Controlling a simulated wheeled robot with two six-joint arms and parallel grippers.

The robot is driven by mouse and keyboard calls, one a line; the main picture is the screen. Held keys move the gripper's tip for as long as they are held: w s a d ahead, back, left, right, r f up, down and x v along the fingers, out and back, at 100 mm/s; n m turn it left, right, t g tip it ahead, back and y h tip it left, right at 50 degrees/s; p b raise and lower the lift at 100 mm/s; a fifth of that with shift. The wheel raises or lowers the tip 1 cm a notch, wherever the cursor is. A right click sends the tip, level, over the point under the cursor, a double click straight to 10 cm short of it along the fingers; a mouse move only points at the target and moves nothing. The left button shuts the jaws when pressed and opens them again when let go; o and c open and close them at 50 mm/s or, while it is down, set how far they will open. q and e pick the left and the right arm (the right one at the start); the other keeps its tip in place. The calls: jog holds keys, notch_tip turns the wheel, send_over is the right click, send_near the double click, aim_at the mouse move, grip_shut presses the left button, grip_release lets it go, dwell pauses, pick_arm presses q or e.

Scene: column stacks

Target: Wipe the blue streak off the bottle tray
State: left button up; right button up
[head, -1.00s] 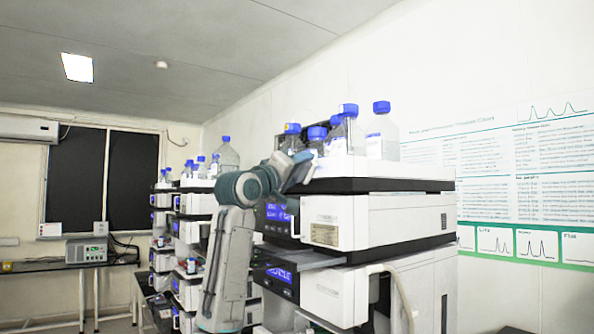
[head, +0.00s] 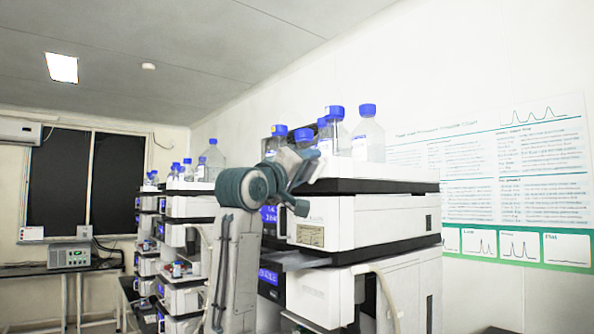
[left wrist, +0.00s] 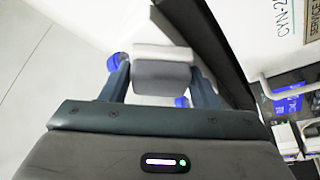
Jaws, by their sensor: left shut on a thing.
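The white bottle tray (head: 400,172) sits on top of the near instrument stack, with several clear blue-capped bottles (head: 368,135) standing on it. My left gripper (head: 303,180) is at the tray's front left corner in the head view. Blue caps (left wrist: 113,62) show beside the fingers there. I cannot make out a blue streak in either view. Whether the block touches the tray is unclear. My right gripper is not in view.
Below the tray are white instrument modules (head: 365,225) with blue displays and a tube. More stacks with bottles (head: 185,205) stand behind to the left. A bench with a grey device (head: 68,255) is at the far left. A poster (head: 515,190) hangs on the right wall.

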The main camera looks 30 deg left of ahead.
pick_arm(q)
jog(key=shift+s+d, duration=0.1)
jog(key=shift+d, duration=0.3)
jog(key=w+a+p, duration=0.1)
jog(key=w+a, duration=0.2)
jog(key=a, duration=0.5)
dwell(0.5)
jog(key=shift+w, duration=0.1)
jog(key=shift+s+a+b, duration=0.35)
jog(key=shift+s, duration=0.55)
jog(key=shift+s+a+b, duration=0.35)
jog(key=shift+s+b, duration=0.05)
jog(key=shift+s, duration=0.5)
jog(key=shift+s+a+b, duration=0.35)
jog(key=shift+s, duration=0.55)
